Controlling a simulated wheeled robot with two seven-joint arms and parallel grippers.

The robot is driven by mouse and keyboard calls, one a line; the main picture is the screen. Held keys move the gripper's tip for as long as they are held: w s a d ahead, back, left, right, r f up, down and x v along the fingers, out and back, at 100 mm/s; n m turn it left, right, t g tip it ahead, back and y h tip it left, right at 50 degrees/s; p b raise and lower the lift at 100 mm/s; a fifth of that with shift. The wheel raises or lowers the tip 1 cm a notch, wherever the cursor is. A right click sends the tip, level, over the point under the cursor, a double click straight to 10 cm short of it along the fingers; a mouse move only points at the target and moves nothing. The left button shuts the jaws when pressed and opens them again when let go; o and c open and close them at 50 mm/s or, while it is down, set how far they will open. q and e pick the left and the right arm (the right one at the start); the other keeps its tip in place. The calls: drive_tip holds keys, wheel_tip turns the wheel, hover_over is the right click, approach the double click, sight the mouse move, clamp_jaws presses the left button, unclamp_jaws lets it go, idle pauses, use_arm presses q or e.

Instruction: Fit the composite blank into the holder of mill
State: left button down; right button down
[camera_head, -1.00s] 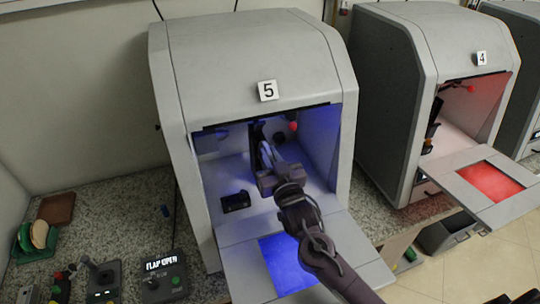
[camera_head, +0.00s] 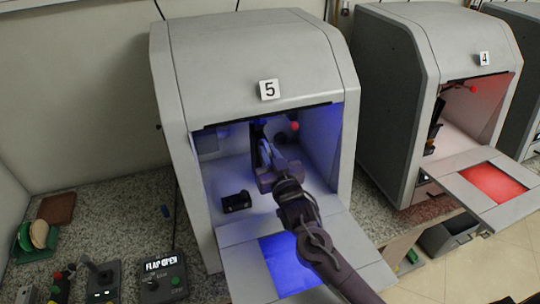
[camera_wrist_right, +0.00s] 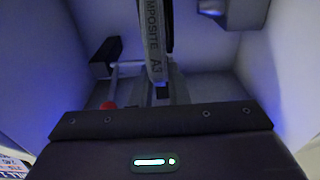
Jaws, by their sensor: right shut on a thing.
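My right arm reaches through the open front of the mill marked 5 (camera_head: 245,60). Its gripper (camera_head: 264,150) is inside the chamber, near the back. In the right wrist view the blank (camera_wrist_right: 155,42) stands edge-on, with "COMPOSITE A3" printed on its pale rim. My right gripper is shut on it. A grey bracket (camera_wrist_right: 180,92) lies behind and below the blank; I cannot tell whether the blank touches it or sits in a holder. In the head view the arm and shadow mostly hide the blank. My left gripper is not in view.
The mill's lowered flap (camera_head: 232,262) lies under my forearm. A small black box (camera_head: 236,202) sits on the chamber floor, left of the arm. A red ball (camera_head: 295,126) is at the chamber's right. A rack of discs (camera_head: 38,236) and control boxes (camera_head: 164,276) stand on the counter.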

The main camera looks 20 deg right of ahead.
drive_tip(key=shift+w+f+b, duration=0.15)
drive_tip(key=shift+w+b, duration=0.15)
drive_tip(key=shift+w, duration=0.3)
drive_tip(key=shift+w+f+b, duration=0.15)
drive_tip(key=shift+w+b, duration=0.1)
drive_tip(key=shift+w, duration=0.3)
drive_tip(key=c, duration=1.3)
unclamp_jaws()
drive_tip(key=shift+f, duration=0.1)
drive_tip(key=shift+s+f, duration=0.1)
drive_tip(key=shift+s, duration=0.15)
drive_tip(key=s+b, duration=0.2)
drive_tip(key=s, duration=0.5)
drive_tip(key=shift+s+d+f+b, duration=0.1)
drive_tip(key=shift+s+f+b, duration=0.1)
drive_tip(key=shift+b, duration=0.2)
drive_tip(key=shift+r, duration=0.1)
